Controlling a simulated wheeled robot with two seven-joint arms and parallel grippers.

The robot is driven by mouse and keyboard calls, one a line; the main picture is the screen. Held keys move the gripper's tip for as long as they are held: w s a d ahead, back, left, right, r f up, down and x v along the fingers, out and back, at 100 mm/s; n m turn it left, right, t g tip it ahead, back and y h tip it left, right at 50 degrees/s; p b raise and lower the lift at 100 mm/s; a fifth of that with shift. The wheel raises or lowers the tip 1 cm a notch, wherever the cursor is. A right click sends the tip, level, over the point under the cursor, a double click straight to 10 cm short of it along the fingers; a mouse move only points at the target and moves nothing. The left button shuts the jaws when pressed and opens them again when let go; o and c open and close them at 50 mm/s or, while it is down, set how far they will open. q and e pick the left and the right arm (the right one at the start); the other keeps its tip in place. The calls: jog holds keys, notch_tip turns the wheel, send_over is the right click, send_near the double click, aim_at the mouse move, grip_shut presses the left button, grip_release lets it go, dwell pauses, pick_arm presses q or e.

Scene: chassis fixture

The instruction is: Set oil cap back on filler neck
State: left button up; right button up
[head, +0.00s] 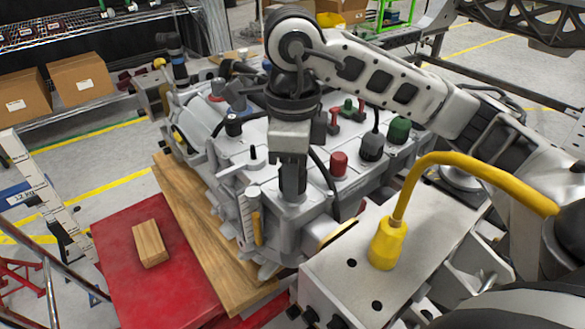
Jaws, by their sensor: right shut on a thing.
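My right gripper (293,190) points straight down at the near corner of the grey engine block (270,150). Its dark fingers are shut, and the oil cap between them is mostly hidden by the fingers. The fingertips are right at a round grey boss (293,207) on the block, which may be the filler neck. I cannot tell whether the cap touches it. My left gripper is not in view.
Red (339,163), black (371,146) and green (399,130) caps stand on the block to the right. A yellow hose fitting (387,244) rises from a grey box (345,268) at the front right. A wooden block (150,243) lies on a red surface (165,300).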

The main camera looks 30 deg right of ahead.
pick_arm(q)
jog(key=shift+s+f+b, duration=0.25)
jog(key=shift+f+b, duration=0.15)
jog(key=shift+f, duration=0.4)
pick_arm(e)
jog(key=shift+f, duration=0.5)
jog(key=o, duration=1.2)
jog(key=shift+o, duration=0.2)
notch_tip(320, 180, up, 6)
jog(key=p, duration=0.4)
jog(key=shift+r+p, duration=0.15)
jog(key=shift+p, duration=0.2)
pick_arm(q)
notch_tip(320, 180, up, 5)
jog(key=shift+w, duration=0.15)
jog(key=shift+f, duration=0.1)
